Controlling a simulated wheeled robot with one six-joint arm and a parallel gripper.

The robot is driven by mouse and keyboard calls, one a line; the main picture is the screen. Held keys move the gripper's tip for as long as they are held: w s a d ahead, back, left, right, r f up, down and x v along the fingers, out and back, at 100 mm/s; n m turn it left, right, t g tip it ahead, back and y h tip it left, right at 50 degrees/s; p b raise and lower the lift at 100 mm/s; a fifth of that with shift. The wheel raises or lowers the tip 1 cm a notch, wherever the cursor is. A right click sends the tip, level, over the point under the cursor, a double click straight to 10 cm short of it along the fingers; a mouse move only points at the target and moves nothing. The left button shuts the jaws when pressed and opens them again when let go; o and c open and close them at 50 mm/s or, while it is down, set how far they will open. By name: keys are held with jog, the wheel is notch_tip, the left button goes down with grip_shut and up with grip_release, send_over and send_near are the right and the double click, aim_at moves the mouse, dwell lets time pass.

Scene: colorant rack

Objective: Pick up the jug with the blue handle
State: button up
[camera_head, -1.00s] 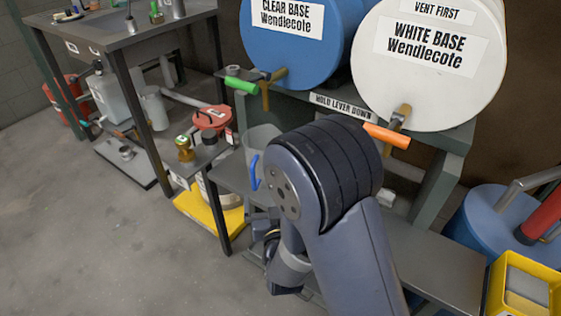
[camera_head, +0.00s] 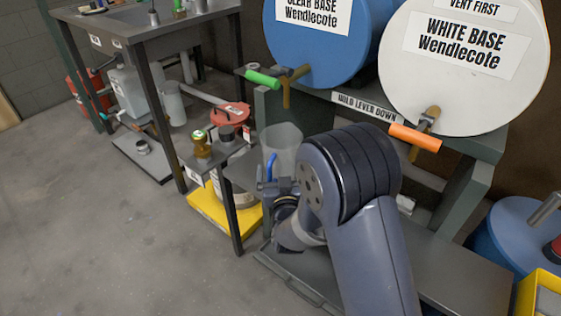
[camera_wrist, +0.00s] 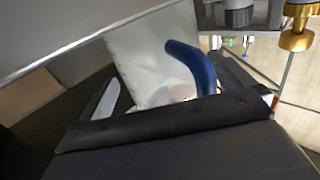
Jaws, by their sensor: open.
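My gripper (camera_head: 272,186) is just below and in front of the handle, partly hidden behind my own arm. In the wrist view, the jug (camera_wrist: 150,52) stands ahead and its blue handle (camera_wrist: 197,66) rises close behind the dark bar of my gripper. My gripper is open and holds nothing. Whether the handle lies between the fingers is hard to tell.
A blue barrel (camera_head: 322,50) with a green lever and a white barrel (camera_head: 455,75) with an orange lever overhang the stand. A dark bench (camera_head: 160,28) is at left.

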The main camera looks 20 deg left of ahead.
jog(key=shift+w+a, duration=0.15)
jog(key=shift+w, duration=0.2)
jog(key=shift+c, duration=0.2)
jog(key=c, duration=0.6)
